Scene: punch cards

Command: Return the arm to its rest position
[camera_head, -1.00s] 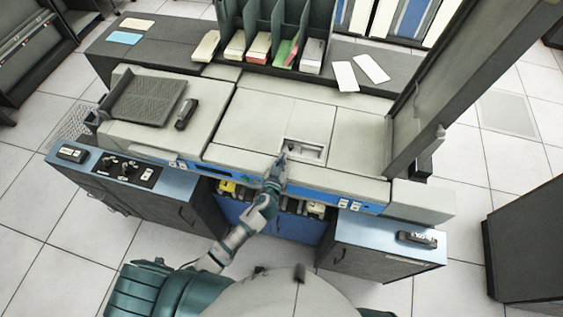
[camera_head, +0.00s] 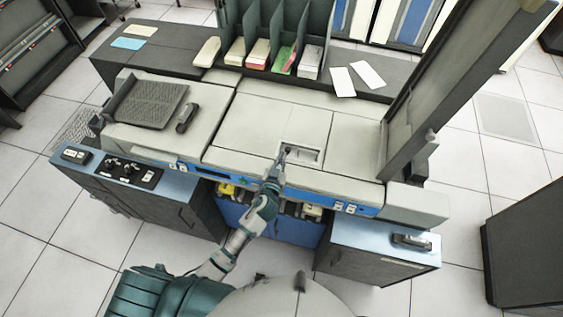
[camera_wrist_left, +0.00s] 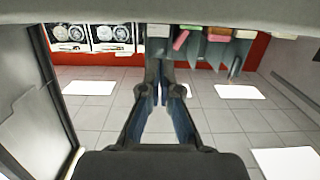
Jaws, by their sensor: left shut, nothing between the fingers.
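My left arm comes up from the bottom of the head view, with a teal and grey forearm. Its gripper (camera_head: 285,151) is at the left side of a small recess (camera_head: 308,155) in the top of the pale card machine (camera_head: 262,120). I cannot tell whether it touches the machine. In the left wrist view the two dark fingers (camera_wrist_left: 161,85) meet at the tips and hold nothing. My right gripper is not in view.
A dark shelf behind the machine carries a sorter with several card stacks (camera_head: 257,50). Loose white cards (camera_head: 370,74) lie at its right. A tall dark panel (camera_head: 440,90) rises at the machine's right. Blue-topped side desks (camera_head: 375,240) flank the front.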

